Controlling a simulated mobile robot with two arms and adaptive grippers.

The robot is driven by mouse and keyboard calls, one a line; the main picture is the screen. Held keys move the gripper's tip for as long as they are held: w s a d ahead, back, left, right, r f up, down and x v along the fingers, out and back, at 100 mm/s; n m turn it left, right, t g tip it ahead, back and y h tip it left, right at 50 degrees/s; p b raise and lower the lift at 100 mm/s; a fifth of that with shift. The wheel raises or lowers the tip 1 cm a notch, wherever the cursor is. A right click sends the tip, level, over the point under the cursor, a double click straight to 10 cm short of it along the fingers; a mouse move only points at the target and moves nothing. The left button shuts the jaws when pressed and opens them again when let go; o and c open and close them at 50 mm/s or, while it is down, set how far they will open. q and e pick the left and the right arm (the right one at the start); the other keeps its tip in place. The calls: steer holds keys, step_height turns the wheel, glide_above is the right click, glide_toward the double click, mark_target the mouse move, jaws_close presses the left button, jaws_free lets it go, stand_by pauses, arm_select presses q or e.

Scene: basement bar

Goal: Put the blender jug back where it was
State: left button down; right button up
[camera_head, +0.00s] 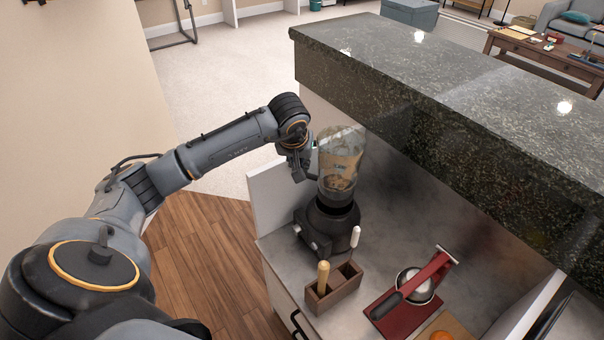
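The blender jug (341,160) is a clear, see-through container with brownish tones showing through it. It stands nearly upright over the black blender base (326,226) on the lower grey counter; it appears seated there, though a small gap cannot be ruled out. My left arm comes in from the left, and my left gripper (303,165) is at the jug's left side, close to or touching it. Its fingers are small and partly hidden, so I cannot tell whether they are closed on the jug. My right gripper is not in view.
A brown wooden holder (334,290) with wooden- and white-handled tools stands in front of the base. A red hand press (413,294) with a metal bowl is to its right. The raised dark granite bar top (440,110) overhangs behind. A white panel (268,205) edges the counter's left.

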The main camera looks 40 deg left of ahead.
arm_select(q)
step_height(320, 180, down, 3)
steer(key=shift+f, duration=0.2)
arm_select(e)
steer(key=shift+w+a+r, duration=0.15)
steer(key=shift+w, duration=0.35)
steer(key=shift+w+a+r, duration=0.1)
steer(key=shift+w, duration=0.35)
arm_select(q)
steer(key=shift+f, duration=0.1)
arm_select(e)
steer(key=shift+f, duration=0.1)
arm_select(q)
steer(key=c, duration=1.8)
jaws_free()
steer(key=shift+f, duration=0.15)
steer(key=shift+o, duration=0.8)
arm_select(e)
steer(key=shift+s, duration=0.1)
arm_select(q)
steer(key=shift+r, duration=0.3)
steer(key=shift+s+r, duration=0.1)
steer(key=shift+r, duration=0.25)
steer(key=v, duration=1.1)
steer(key=shift+s, duration=0.2)
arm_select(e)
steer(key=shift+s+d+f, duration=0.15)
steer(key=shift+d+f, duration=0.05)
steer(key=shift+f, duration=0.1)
